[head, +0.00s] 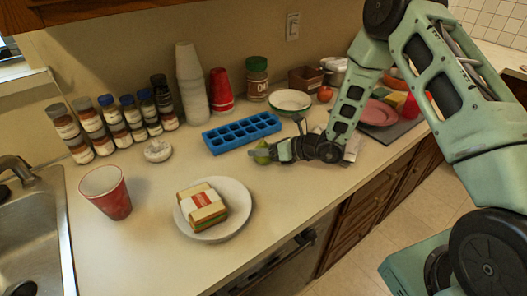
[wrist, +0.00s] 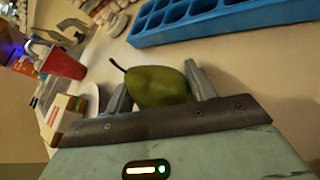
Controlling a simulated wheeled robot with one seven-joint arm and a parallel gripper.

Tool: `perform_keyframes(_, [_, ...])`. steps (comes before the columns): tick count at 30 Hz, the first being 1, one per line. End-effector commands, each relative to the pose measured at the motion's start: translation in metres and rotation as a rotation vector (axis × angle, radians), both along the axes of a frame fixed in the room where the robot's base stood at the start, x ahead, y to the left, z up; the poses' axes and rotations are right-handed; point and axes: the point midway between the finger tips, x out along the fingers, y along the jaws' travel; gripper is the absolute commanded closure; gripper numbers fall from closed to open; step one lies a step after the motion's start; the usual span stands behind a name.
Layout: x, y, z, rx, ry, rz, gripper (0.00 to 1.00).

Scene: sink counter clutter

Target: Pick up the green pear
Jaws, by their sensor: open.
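The green pear (wrist: 157,86) lies on the counter between the two open fingers of my gripper (wrist: 160,88) in the wrist view. Its stem points to the upper left, and its lower part is hidden by the gripper body. In the head view the pear (head: 262,154) shows as a small green patch at the tip of my gripper (head: 264,150), just below the blue ice tray. A gap shows at the finger on the right; I cannot tell whether the left finger touches the pear.
The blue ice tray (head: 242,133) lies just behind the pear. A plate (head: 238,225) with a sandwich (head: 203,207) and a red cup (head: 106,192) stand to the left. A green-rimmed bowl (head: 290,103) is behind my gripper. The counter's front edge is close by.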

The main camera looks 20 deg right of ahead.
Motion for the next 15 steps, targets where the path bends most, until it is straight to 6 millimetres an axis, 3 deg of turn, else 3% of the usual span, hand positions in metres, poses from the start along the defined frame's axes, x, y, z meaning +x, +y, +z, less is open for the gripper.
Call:
perform_keyframes(2, [-0.0001, -0.0003, -0.0002, 0.0, 0.0, 0.0, 0.45])
perform_keyframes(6, [-0.0002, -0.0004, 0.0, 0.0, 0.0, 0.0, 0.77])
perform_keyframes(15, [0.0001, -0.0004, 0.0013, 0.0, -0.001, 0.0, 0.77])
